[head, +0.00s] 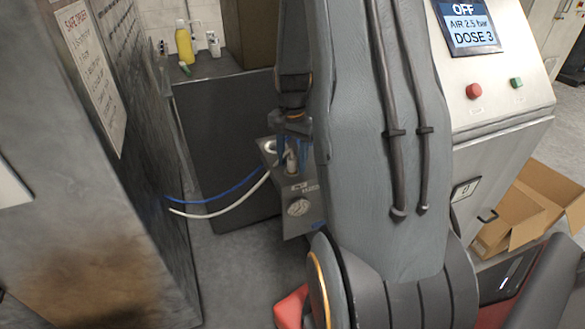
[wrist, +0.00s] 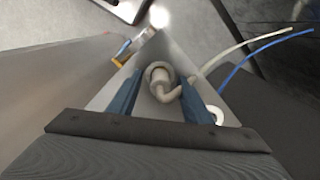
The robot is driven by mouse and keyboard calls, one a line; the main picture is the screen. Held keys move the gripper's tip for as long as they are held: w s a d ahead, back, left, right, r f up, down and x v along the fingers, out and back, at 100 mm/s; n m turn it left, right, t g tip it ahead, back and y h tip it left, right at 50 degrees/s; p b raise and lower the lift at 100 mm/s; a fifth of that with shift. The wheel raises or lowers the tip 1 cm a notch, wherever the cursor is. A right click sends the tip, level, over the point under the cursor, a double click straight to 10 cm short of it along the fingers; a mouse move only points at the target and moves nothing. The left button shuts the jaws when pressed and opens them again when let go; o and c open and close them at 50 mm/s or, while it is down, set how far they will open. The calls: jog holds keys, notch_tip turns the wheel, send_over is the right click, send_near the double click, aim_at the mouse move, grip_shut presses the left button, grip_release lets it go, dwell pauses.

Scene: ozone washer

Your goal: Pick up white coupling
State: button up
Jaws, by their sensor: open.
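A white coupling (wrist: 158,80) with a curved stub at its side stands between my fingers in the wrist view. It also shows small in the head view (head: 291,163), partly hidden by my arm. My gripper (wrist: 161,76) is open, with one blue finger on each side of the coupling. A gap shows on both sides, and I see no clear contact.
A white ring (wrist: 217,115) lies beside the right finger. A blue hose (head: 225,193) and a white hose (head: 228,209) stretch left from the box. A tall steel cabinet (head: 150,165) stands left, a control machine (head: 500,110) right.

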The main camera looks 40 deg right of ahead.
jog(key=shift+c, duration=0.3)
grip_shut()
